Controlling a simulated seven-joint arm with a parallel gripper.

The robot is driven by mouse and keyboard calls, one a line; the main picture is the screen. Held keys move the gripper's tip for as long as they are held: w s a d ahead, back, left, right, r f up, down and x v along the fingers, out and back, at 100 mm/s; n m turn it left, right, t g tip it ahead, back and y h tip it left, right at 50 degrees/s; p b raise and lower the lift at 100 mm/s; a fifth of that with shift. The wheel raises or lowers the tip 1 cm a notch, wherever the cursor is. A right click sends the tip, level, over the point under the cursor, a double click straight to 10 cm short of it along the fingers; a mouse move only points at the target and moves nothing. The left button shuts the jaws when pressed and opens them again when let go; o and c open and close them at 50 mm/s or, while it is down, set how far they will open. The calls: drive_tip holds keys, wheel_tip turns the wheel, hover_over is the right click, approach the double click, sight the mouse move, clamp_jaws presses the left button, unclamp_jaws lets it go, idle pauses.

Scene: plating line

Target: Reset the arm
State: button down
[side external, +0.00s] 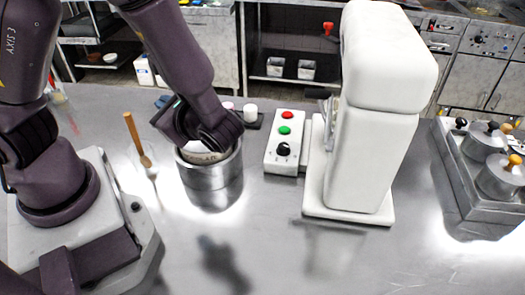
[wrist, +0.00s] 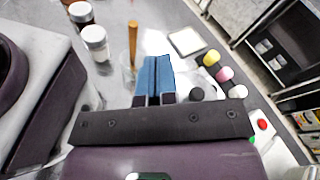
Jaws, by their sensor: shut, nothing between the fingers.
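My gripper (wrist: 155,75) shows in the wrist view with its two blue fingers side by side and closed, nothing between them. In the side external view my dark purple arm bends down over a round metal pot (side external: 212,180), and the blue fingertips (side external: 165,101) show just behind it. The wrist part hides much of the pot's opening. A wooden spoon (side external: 137,140) stands tilted in a clear glass to the left of the pot. It also shows just beyond the fingers in the wrist view (wrist: 132,42).
A control box (side external: 285,143) with red and green buttons stands beside a tall white machine (side external: 372,120). A metal unit with lidded pots (side external: 500,175) is at the right. Jars (wrist: 95,40), a pale square dish (wrist: 186,41) and small coloured-top bottles (wrist: 211,58) surround the fingers. The front counter is clear.

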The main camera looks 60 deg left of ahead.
drive_tip(key=s+d+r+n+t+h, duration=0.25)
drive_tip(key=d+n+h, duration=0.4)
drive_tip(key=h, duration=0.65)
wheel_tip(320, 180, up, 11)
drive_tip(key=a+n+t+h, duration=0.2)
drive_tip(key=n+t, duration=0.3)
drive_tip(key=t, duration=0.1)
drive_tip(key=shift+w+a+r, duration=0.15)
drive_tip(key=shift+a, duration=0.1)
